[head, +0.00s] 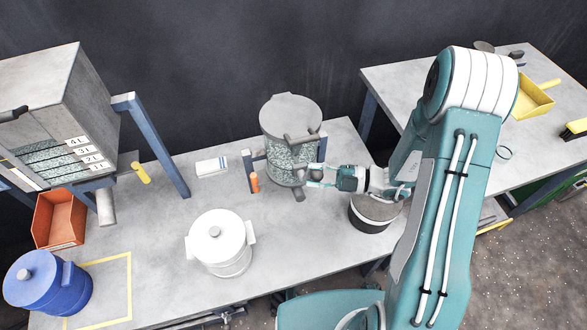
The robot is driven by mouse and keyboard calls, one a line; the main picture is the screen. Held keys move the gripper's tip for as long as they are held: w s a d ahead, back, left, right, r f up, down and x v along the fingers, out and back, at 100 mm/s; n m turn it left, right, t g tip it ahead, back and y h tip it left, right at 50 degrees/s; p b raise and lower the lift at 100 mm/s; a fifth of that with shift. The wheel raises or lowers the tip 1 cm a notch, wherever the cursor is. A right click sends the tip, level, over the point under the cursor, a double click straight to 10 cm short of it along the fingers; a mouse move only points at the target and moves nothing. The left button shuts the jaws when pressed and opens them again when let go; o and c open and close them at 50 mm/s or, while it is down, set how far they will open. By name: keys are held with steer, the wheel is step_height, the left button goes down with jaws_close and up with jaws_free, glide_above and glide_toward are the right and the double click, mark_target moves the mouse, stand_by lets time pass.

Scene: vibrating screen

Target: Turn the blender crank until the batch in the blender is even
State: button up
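The blender is a grey lidded drum (291,115) on blue posts, standing on the middle table. Its front window shows a speckled grey-green batch (281,155); I cannot tell at this size whether it is even. The grey crank (299,194) is on the drum's front right side, with its lower end pointing down toward the table. The fingers hide part of the crank.
A dark bucket with grey contents (376,209) stands close below my wrist. A white lidded pot (219,242), a blue lidded pot (46,283), an orange bin (60,217) and a screen cabinet (60,110) are to the left.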

steer(key=shift+o, duration=1.4)
steer(key=shift+a, duration=0.1)
steer(key=d, duration=0.6)
steer(key=shift+s, duration=0.4)
steer(key=shift+r, duration=0.1)
steer(key=s+a+r+n+g+h, duration=0.2)
steer(key=s+r+n+g+h, duration=0.55)
steer(key=n, duration=1.55)
steer(key=s+d+r+n+t+h, duration=0.2)
steer(key=r+n+t+h, duration=0.3)
steer(key=n, duration=0.6)
steer(key=s+d+r+n+t+h, duration=0.3)
steer(key=r+n, duration=0.5)
steer(key=n, duration=0.3)
steer(key=shift+s+r+t+h, duration=0.4)
steer(key=shift+s+t+h, duration=0.3)
steer(key=shift+t+h, duration=0.45)
